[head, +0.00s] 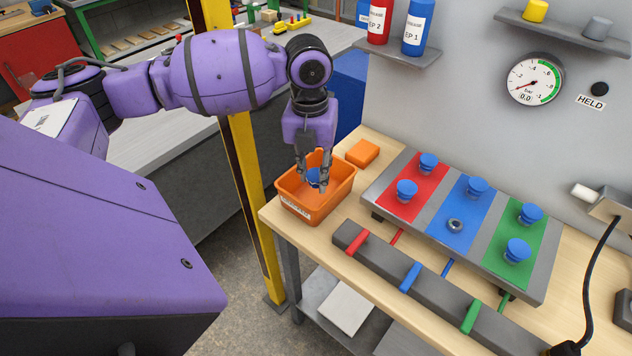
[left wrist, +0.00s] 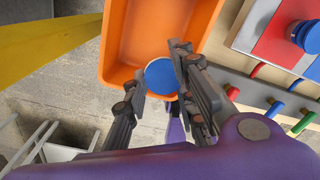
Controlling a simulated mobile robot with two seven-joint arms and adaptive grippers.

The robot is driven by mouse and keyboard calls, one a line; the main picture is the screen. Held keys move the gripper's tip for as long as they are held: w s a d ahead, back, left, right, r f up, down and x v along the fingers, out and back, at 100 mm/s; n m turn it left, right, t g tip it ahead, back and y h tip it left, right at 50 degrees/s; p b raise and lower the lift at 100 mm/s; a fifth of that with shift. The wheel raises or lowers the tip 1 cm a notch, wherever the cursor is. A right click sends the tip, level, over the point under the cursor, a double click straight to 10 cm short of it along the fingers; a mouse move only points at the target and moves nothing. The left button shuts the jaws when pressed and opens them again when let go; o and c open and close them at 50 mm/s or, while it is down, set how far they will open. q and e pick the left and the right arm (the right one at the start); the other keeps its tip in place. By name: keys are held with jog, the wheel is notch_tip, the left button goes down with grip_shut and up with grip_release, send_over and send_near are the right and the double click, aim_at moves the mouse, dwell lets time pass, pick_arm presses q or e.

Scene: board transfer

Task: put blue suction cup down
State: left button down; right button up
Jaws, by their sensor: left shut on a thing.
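My left gripper (head: 312,181) points down over the orange bin (head: 336,196) at the table's left corner. It is shut on a blue suction cup (head: 314,177), held between the fingertips at the bin's opening. In the left wrist view the cup (left wrist: 160,77) shows as a blue disc between the fingers, with the orange bin (left wrist: 120,40) behind it. I cannot tell whether the cup touches the bin floor. My right gripper is not in view.
A grey board (head: 376,199) has red, blue and green panels with several blue cups; the blue panel has one bare fitting (head: 455,225). An orange block (head: 362,153) lies behind the bin. A grey bar with coloured levers (head: 410,277) runs in front. A yellow post (head: 246,180) stands left.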

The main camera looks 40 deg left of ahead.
pick_arm(q)
jog(key=w+f, duration=0.1)
jog(key=a+f, duration=0.1)
jog(key=w+f, duration=0.1)
jog(key=f, duration=0.1)
jog(key=shift+w+a, duration=0.3)
jog(key=shift+w, duration=0.05)
notch_tip(320, 180, down, 3)
jog(key=shift+w+r, duration=0.1)
jog(key=shift+r, duration=0.1)
jog(key=shift+a+f, duration=0.1)
jog(key=shift+f, duration=0.25)
jog(key=shift+f, duration=0.1)
jog(key=c, duration=1.4)
grip_release()
jog(key=shift+c, duration=0.2)
